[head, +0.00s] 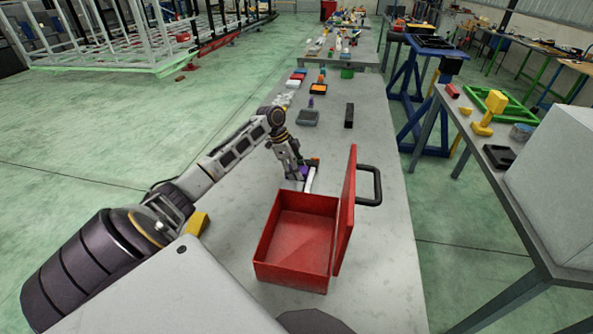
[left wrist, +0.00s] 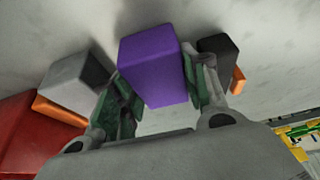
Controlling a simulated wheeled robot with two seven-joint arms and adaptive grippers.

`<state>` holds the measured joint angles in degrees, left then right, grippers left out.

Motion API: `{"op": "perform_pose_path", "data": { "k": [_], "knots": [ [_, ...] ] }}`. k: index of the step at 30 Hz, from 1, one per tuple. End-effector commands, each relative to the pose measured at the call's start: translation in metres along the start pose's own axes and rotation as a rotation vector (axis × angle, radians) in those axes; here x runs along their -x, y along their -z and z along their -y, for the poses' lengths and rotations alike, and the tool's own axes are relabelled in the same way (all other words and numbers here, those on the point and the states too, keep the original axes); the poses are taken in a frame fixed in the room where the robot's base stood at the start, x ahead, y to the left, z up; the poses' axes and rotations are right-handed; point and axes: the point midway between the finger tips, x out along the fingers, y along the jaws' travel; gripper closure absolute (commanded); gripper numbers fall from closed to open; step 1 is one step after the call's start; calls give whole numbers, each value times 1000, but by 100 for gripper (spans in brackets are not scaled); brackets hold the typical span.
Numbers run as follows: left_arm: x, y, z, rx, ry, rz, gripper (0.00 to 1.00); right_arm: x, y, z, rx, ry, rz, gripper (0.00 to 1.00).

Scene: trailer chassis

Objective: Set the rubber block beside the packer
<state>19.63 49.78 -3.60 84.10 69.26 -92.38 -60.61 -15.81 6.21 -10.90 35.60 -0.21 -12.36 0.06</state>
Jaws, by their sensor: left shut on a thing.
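My left gripper (head: 301,172) is low over the grey table, just behind the red toolbox. In the left wrist view, its green-padded fingers (left wrist: 160,95) are shut on a purple block (left wrist: 150,62). A grey-white block with a dark end (left wrist: 72,78) lies left of the held block. A black block (left wrist: 216,52) with an orange piece lies close on its right. I cannot tell by name which of these is the rubber block or the packer. Whether the purple block touches the table is unclear. My right gripper is not in view.
The open red toolbox (head: 268,238), its lid standing on the right, fills the near table (head: 386,225). Farther back are a grey tray (head: 308,119) and a black bar (head: 348,123). A yellow piece (head: 198,222) is at the left edge. The table behind the gripper has free room.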

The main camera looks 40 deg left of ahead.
Motion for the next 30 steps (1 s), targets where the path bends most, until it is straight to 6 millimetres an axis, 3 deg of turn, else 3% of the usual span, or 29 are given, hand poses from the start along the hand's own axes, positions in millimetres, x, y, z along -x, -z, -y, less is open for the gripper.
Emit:
{"op": "perform_pose_path", "data": {
  "k": [3, 4, 9, 18, 23, 30],
  "knots": [
    [-1, -1, 0, 0, 0, 0, 84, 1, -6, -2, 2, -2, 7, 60],
    [-2, -1, 0, 0, 0, 0, 53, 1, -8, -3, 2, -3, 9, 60],
    [-2, -1, 0, 0, 0, 0, 34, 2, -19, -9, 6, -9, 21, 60],
    [-1, -1, 0, 0, 1, 0, 34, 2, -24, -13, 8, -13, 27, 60],
    [2, 0, 1, 0, 3, 0, 34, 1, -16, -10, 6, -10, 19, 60],
    [23, 0, 1, -1, 3, 1, 34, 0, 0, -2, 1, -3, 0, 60]
  ]
}}
